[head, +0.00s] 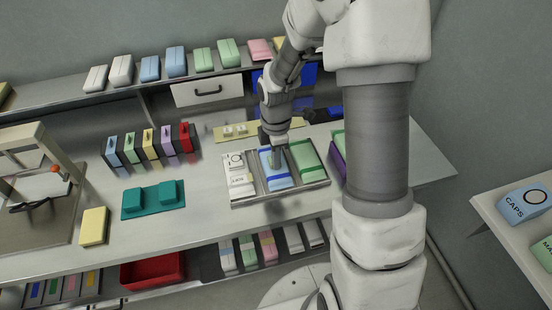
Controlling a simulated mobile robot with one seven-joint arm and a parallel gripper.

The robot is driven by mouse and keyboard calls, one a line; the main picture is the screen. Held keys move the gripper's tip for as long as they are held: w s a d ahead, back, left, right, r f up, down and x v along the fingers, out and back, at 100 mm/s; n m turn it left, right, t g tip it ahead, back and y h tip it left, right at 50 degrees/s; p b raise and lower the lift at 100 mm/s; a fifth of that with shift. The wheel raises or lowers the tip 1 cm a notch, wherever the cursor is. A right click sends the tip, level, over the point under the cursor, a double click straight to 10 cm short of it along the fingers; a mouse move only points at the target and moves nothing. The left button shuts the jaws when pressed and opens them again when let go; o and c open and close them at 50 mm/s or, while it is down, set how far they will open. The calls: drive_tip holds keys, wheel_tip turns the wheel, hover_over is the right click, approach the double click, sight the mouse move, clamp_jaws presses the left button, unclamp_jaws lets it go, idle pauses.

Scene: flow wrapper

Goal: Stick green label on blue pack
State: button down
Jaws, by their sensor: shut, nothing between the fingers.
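The blue pack (280,181) lies in the middle slot of a grey metal tray (284,199) on the bench. My gripper (276,166) points down right over the blue pack and is shut, with nothing seen between its fingers. The fingertips are at or just above the pack's top; I cannot tell if they touch it. A white pack (238,175) with dark printing lies in the left slot and a green pack (305,158) in the right slot. I cannot make out a green label on the blue pack, and the gripper hides part of its top.
A teal block (150,200), a yellow pack (94,226) and a row of coloured holders (150,143) stand left of the tray. A press-like frame (40,190) is at far left. A purple item (337,160) is close right of the tray. A shelf with packs (170,75) runs behind.

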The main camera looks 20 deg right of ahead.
drive_tip(key=c, duration=1.5)
unclamp_jaws()
drive_tip(key=shift+s+f, duration=0.1)
drive_tip(key=shift+f, duration=0.05)
drive_tip(key=o, duration=0.4)
drive_tip(key=shift+o, duration=0.2)
wheel_tip(320, 180, up, 18)
drive_tip(key=p, duration=0.2)
drive_tip(key=shift+f+p, duration=0.2)
drive_tip(key=shift+p, duration=0.1)
